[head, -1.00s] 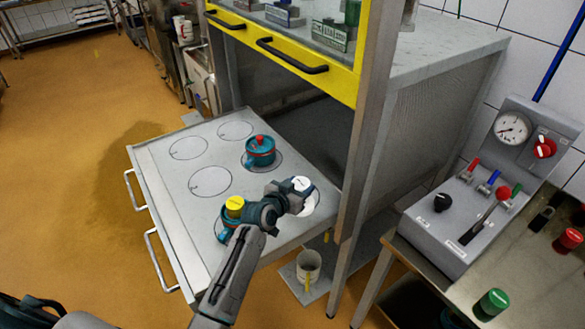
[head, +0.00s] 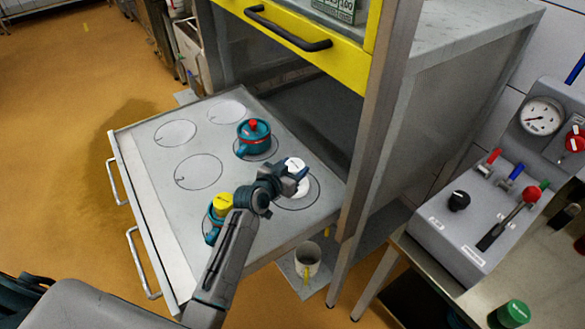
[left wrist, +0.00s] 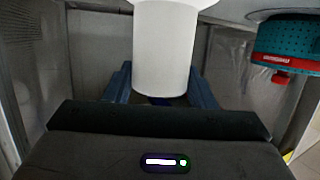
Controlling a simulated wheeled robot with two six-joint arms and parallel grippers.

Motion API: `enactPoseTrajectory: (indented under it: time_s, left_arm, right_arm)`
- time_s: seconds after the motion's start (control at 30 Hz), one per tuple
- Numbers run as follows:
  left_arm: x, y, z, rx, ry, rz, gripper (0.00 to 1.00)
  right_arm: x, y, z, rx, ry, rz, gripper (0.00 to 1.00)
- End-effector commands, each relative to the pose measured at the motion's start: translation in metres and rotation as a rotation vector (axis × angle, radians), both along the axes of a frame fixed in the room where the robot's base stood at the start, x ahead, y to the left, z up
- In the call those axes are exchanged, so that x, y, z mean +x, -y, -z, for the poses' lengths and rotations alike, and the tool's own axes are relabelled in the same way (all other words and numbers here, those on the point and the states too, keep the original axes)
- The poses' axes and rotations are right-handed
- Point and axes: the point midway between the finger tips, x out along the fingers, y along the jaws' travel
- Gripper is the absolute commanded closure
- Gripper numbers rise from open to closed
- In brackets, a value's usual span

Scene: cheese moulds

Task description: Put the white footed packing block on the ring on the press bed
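The white footed packing block (head: 302,189) is upright at the right of the grey press bed (head: 165,215), over a drawn ring (head: 285,206). I cannot tell whether its foot touches the bed. My left gripper (head: 293,174) reaches across its stem from the lower left and hides part of it. In the left wrist view, the white stem (left wrist: 164,50) is between the blue fingers (left wrist: 160,98), which look closed against its sides. The wider foot shows at the picture's top edge. My right gripper is not in view.
A teal mould with a red knob (head: 254,140) stands behind and left of the block. A teal mould with a yellow top (head: 220,212) stands near my left forearm. Empty rings lie farther left. A frame post (head: 375,120) rises close on the right. A mug (head: 307,258) sits below.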

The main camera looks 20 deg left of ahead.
Motion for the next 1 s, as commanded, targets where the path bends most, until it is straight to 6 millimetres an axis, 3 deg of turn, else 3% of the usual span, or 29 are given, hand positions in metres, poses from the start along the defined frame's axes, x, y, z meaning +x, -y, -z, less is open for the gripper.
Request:
enactPoseTrajectory:
  time_s: [0.03, 0.1, 0.47, 0.67, 1.0]
  left_arm:
    - [-0.001, 0.000, 0.002, 0.001, -0.004, 0.000, 0.40]
    - [-0.001, 0.000, 0.002, 0.001, -0.004, 0.000, 0.28]
    - [-0.005, -0.002, 0.001, 0.002, -0.004, 0.000, 0.28]
    - [-0.031, -0.008, -0.005, 0.002, -0.003, 0.000, 0.28]
    - [-0.092, -0.025, -0.026, 0.003, -0.002, 0.002, 0.28]
  right_arm:
    - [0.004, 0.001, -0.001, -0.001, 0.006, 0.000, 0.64]
    - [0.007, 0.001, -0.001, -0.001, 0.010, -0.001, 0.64]
    - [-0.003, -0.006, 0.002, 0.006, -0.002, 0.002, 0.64]
    - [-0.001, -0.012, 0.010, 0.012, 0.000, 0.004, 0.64]
    - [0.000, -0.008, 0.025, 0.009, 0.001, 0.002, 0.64]
